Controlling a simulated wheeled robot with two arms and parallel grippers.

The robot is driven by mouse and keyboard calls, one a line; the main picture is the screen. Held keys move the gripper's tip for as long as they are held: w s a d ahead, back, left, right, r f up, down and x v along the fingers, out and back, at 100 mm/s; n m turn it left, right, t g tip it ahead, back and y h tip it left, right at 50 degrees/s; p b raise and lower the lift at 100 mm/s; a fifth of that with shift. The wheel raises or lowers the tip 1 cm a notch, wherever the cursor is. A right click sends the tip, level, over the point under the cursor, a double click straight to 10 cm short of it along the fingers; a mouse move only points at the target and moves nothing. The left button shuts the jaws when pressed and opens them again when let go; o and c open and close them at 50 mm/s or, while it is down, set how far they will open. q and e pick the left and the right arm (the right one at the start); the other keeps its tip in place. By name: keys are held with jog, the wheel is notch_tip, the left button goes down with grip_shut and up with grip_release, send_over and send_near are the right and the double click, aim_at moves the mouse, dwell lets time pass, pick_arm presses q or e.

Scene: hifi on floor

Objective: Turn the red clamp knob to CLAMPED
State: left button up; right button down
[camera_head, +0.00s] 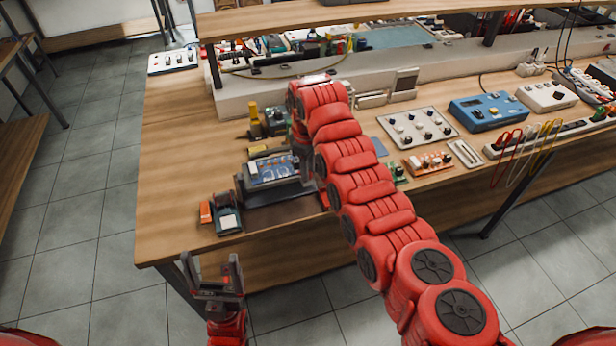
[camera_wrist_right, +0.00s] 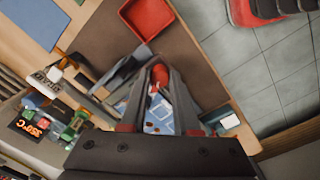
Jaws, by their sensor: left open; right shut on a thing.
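The red clamp knob (camera_wrist_right: 158,76) shows in the right wrist view between the fingertips of my right gripper (camera_wrist_right: 157,82), which is shut on it. The dark fixture (camera_head: 285,194) holds a blue circuit board (camera_head: 270,168) near the table's front left. The board also shows between my fingers in the right wrist view (camera_wrist_right: 158,116). In the head view my right gripper (camera_head: 306,166) is at the fixture's right side, and the knob is hidden there. No CLAMPED marking is legible. My left gripper (camera_head: 212,272) is open and empty, in front of the table's edge.
An orange block (camera_head: 205,212) and a small dark green device (camera_head: 228,219) stand left of the fixture. A grey knob panel (camera_head: 418,128) and a blue box (camera_head: 488,110) lie further right. A red tray (camera_wrist_right: 147,16) shows in the right wrist view. The table's left end is clear.

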jog(key=m+b, duration=0.3)
jog(key=shift+f+m, duration=0.15)
jog(key=shift+m, duration=0.15)
jog(key=shift+m+b, duration=0.85)
jog(key=shift+m, duration=0.65)
jog(key=c, duration=0.6)
grip_release()
jog(key=shift+c, duration=0.2)
jog(key=shift+r, duration=0.2)
